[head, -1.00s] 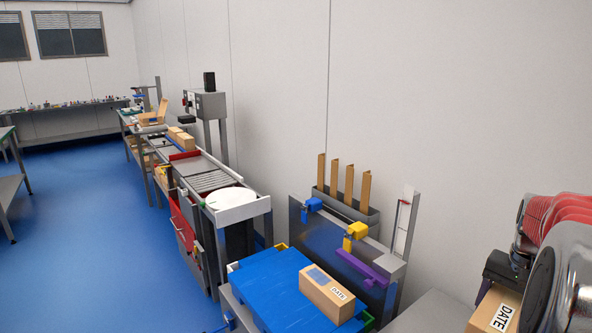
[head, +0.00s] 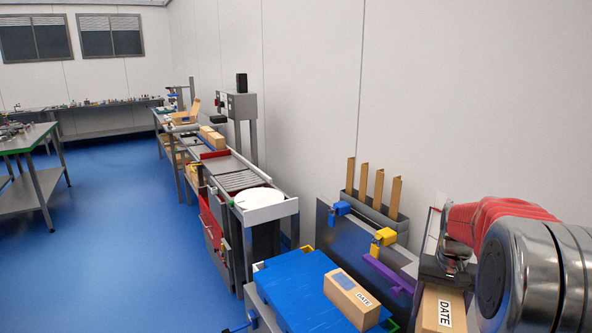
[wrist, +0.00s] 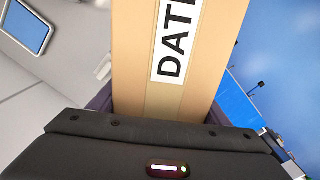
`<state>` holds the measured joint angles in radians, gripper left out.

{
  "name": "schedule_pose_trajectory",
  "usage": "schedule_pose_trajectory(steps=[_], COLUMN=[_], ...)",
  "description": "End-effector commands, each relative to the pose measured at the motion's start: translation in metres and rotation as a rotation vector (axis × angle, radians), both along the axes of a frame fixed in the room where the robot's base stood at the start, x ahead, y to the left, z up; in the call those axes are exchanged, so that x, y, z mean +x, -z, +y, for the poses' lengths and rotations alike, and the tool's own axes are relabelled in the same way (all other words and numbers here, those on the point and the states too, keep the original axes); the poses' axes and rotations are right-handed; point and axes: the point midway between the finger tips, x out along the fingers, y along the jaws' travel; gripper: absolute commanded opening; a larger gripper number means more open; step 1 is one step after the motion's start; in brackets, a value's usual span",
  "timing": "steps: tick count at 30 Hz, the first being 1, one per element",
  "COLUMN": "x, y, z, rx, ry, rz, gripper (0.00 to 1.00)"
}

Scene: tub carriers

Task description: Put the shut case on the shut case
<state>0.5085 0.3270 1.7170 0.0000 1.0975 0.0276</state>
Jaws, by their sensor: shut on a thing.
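My gripper (head: 446,268) is at the lower right, shut on another shut case (head: 438,312) that also bears a DATE label. This held case (wrist: 205,60) fills the middle of the wrist view, between the jaws. It is to the right of the case on the platform and apart from it. The fingertips are mostly hidden behind the held case.
Behind the platform stands a grey panel with a blue clamp (head: 341,208), a yellow clamp (head: 384,238) and a purple bar (head: 388,272). Upright brown cardboard strips (head: 378,190) stand in a grey holder by the wall. A conveyor with a white round plate (head: 259,198) lies further left.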

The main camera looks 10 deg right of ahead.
Motion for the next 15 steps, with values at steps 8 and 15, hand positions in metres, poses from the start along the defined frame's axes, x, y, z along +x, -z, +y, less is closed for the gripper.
schedule_pose_trajectory(steps=[8,15], x=[0.037,0.059], y=[0.017,0.034], z=[0.061,0.117], rx=[-0.001,-0.001], ry=[-0.150,-0.267], rz=[-0.003,-0.003], gripper=[0.08,0.08])
